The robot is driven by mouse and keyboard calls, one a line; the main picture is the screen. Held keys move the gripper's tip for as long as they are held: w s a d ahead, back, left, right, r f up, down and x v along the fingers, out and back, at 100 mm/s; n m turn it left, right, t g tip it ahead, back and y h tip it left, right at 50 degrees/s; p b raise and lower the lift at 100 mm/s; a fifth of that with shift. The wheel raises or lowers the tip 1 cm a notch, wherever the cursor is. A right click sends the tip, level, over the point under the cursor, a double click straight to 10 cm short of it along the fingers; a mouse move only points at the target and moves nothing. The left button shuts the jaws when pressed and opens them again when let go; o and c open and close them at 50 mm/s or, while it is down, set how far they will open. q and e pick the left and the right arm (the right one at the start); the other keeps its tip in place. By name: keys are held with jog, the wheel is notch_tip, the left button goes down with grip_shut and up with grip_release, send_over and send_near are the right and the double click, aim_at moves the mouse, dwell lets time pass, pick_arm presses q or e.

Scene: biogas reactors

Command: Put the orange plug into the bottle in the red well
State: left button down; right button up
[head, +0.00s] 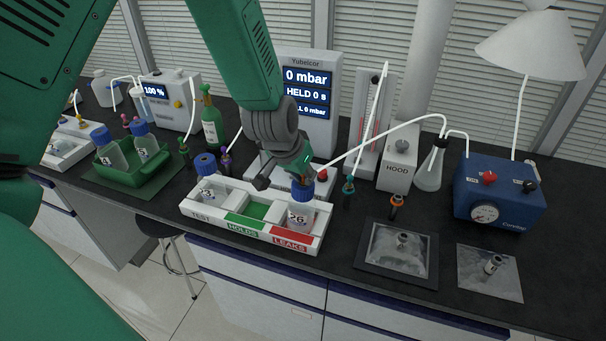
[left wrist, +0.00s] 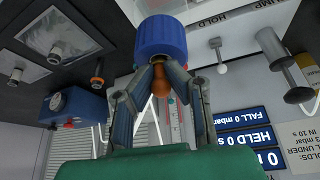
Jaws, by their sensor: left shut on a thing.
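The bottle marked 26 (head: 299,217), with a blue top, stands in the red well (head: 291,237) labelled LEAKS, at the right end of the white rack. My left gripper (head: 301,170) points down over that bottle. In the left wrist view its fingers (left wrist: 160,85) are shut on the orange plug (left wrist: 160,82), and the blue bottle top (left wrist: 160,38) lies just beyond it. A white tube runs to the gripper from the right. The plug is mostly hidden in the head view, and I cannot tell whether it is seated. My right gripper is not in view.
The white rack (head: 210,217) also holds a blue-capped bottle at its left; its green well (head: 254,211) is empty. An orange-ringed holder (head: 397,203) stands near the HOOD box (head: 398,165). The Yubelcor display (head: 306,80) reads 0 mbar. A green tray (head: 135,172) with bottles is left.

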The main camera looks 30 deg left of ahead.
pick_arm(q)
jog(key=shift+a, duration=0.3)
jog(key=c, duration=1.5)
grip_release()
jog(key=shift+a+f, duration=0.1)
jog(key=shift+a, duration=0.1)
jog(key=shift+c, duration=0.2)
jog(key=shift+d, duration=0.15)
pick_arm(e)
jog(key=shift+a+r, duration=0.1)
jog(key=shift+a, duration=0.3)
pick_arm(q)
jog(key=shift+d, duration=0.1)
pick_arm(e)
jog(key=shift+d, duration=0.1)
pick_arm(q)
jog(key=shift+d, duration=0.1)
jog(key=shift+s+r, duration=0.1)
jog(key=shift+r, duration=0.4)
jog(key=v, duration=1.1)
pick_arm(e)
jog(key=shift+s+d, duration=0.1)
